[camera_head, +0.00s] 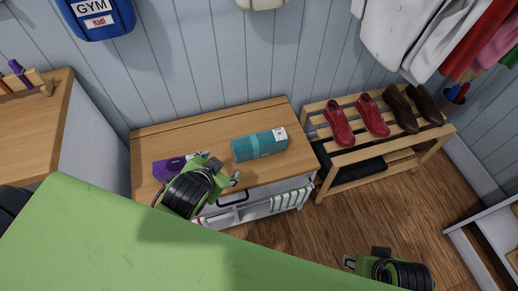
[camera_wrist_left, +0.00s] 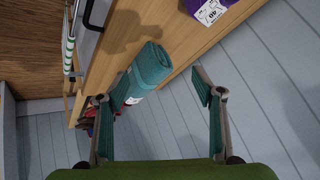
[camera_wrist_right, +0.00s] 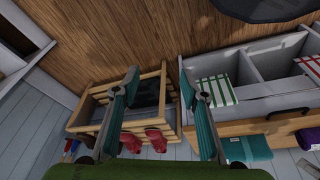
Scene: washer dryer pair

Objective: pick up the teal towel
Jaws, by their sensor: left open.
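My left gripper (camera_head: 225,186) is over the cabinet, to the left of and nearer than the towel. In the left wrist view the towel (camera_wrist_left: 150,65) shows ahead between the spread fingers of the left gripper (camera_wrist_left: 163,88), apart from them. My right gripper (camera_wrist_right: 160,84) is open and empty. It is above the floor, away from the towel (camera_wrist_right: 250,150).
A purple packet (camera_head: 170,167) lies left of the towel on the cabinet top (camera_head: 205,128). A wooden rack (camera_head: 350,155) with red and brown shoes stands to the right. Clothes (camera_head: 410,30) hang above it. A wooden-topped unit (camera_head: 35,125) is at the left.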

